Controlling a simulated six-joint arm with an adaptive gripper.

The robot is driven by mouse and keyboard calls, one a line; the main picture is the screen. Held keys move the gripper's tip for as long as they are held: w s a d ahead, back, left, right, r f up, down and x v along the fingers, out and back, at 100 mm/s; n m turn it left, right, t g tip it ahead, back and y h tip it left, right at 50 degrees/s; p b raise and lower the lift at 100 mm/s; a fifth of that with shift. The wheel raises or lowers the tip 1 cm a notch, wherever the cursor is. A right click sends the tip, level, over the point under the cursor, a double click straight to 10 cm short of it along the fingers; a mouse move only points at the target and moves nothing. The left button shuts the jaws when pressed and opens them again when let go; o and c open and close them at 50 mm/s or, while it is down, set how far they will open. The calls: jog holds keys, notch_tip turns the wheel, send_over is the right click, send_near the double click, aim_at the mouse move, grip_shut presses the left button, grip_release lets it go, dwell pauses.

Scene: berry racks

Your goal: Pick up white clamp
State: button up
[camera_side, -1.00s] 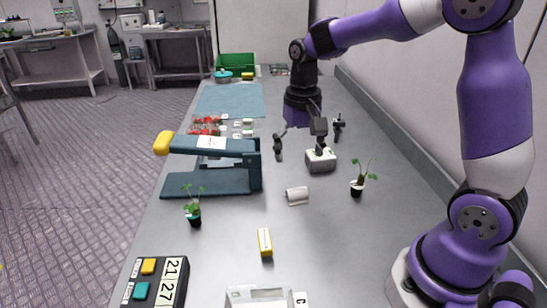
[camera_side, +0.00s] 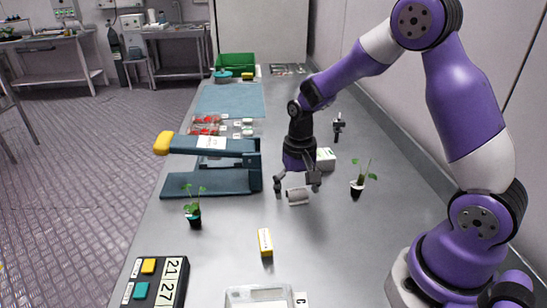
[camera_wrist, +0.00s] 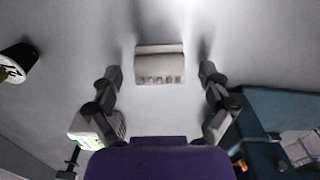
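A small white ridged piece (camera_side: 298,196), which I take for the white clamp, lies on the grey table near its middle. In the wrist view the clamp (camera_wrist: 160,64) lies centred between my fingertips, with a row of small teeth or slots along one edge. My gripper (camera_side: 297,186) is open and empty, pointing down over the clamp. In the wrist view, the fingers (camera_wrist: 160,73) stand apart on either side of the clamp with a gap on both sides. The gripper fingers overlap the clamp's upper edge in the side view.
A white box (camera_side: 326,158) stands close behind my gripper. A potted seedling (camera_side: 357,186) is to the right, another (camera_side: 193,212) to the left. A blue stand (camera_side: 212,184) is left of the clamp. A black item (camera_side: 338,126) stands behind.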

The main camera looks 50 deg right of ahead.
jog(key=c, duration=0.8)
jog(key=shift+r, duration=0.1)
